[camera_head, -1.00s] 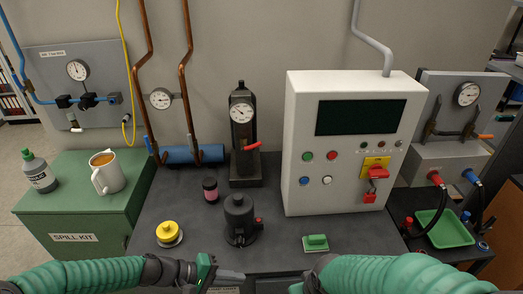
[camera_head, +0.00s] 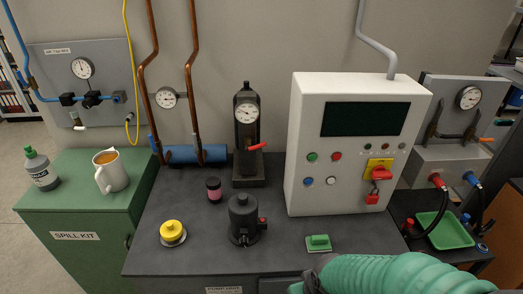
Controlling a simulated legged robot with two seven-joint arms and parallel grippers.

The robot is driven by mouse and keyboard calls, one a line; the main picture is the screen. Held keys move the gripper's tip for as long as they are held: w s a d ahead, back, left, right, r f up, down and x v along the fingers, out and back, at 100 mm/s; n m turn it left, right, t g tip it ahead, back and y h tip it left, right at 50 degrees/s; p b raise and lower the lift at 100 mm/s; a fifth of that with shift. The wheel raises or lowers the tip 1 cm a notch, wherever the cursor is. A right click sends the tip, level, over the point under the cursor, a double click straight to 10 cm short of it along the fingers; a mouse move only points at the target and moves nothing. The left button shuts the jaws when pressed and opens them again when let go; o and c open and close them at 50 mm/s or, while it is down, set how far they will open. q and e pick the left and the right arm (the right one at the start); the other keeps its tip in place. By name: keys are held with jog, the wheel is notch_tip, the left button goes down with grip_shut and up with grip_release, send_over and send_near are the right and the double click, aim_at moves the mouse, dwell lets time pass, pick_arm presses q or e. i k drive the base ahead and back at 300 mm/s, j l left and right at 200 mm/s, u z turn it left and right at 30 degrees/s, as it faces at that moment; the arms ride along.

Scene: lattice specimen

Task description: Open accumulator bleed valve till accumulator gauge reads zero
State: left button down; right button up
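The accumulator (camera_head: 247,138) is a dark upright cylinder in a stand at the back of the bench. Its round white-faced gauge (camera_head: 247,112) is on the upper front; the reading is too small to make out. A red lever (camera_head: 257,147), apparently the bleed valve handle, sticks out to the right below the gauge, tilted slightly upward. No gripper is near it. My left arm and gripper are out of view. My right arm's green sleeve crosses the bottom right edge; its gripper fingers do not show.
A black pump body (camera_head: 243,220), a yellow-capped part (camera_head: 173,232), a small dark jar (camera_head: 214,189) and a green block (camera_head: 318,243) stand on the dark bench (camera_head: 280,240). A white control cabinet (camera_head: 300,150) stands right of the accumulator. Copper pipes (camera_head: 194,80) run at its left.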

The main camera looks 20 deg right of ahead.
aim_at(247, 149)
jog(key=i+l, duration=0.2)
jog(key=l, duration=0.15)
jog(key=i+l, duration=0.15)
jog(key=l, duration=0.2)
jog(key=i+l, duration=0.2)
jog(key=l, duration=0.1)
